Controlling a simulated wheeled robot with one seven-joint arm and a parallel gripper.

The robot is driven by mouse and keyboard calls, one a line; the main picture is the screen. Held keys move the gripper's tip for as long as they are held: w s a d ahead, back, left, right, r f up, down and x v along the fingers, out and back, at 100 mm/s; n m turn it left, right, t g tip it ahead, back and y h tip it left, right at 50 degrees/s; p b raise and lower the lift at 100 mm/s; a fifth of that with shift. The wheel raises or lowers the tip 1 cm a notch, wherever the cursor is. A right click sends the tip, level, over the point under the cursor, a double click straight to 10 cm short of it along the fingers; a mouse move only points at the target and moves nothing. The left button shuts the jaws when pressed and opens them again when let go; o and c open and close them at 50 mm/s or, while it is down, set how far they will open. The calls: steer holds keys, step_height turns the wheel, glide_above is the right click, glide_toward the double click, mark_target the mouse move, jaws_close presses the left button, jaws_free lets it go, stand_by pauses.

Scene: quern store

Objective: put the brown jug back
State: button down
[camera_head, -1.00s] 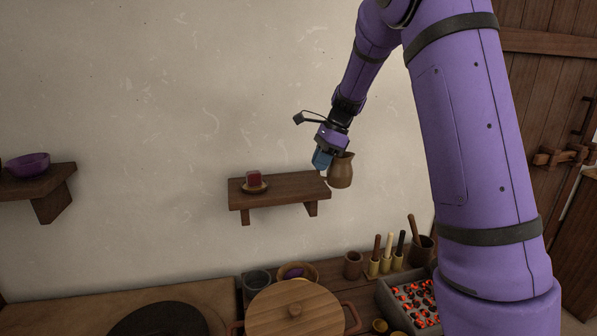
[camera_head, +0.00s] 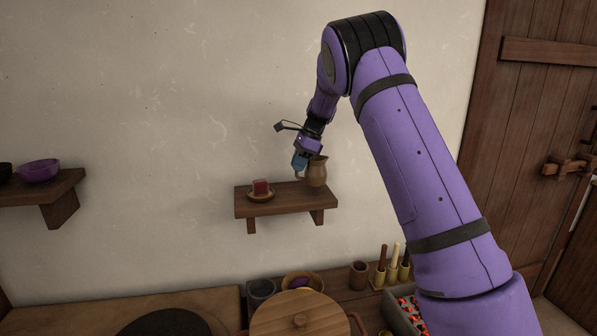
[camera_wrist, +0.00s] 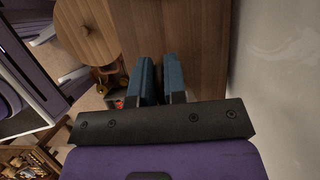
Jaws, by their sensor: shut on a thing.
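The brown jug (camera_head: 318,173) is upright at the right end of the small wall shelf (camera_head: 285,207). Its base overlaps the shelf top in the head view; I cannot tell whether it touches or hangs just above. My gripper (camera_head: 299,172) is at the jug's left side, blue fingers shut on it, seemingly at the handle. In the wrist view the two blue fingers (camera_wrist: 160,80) stand close together over brown wood, and what lies between them is hard to make out.
Below are a round wooden lid (camera_head: 285,318), a cup (camera_head: 358,275) and several upright-handled tools. A purple bowl (camera_head: 40,170) sits on another shelf.

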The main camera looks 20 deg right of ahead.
steer(key=shift+f, duration=1.15)
steer(key=shift+f, duration=0.2)
steer(key=c, duration=1.2)
jaws_free()
steer(key=shift+o, duration=0.2)
steer(key=shift+r, duration=0.1)
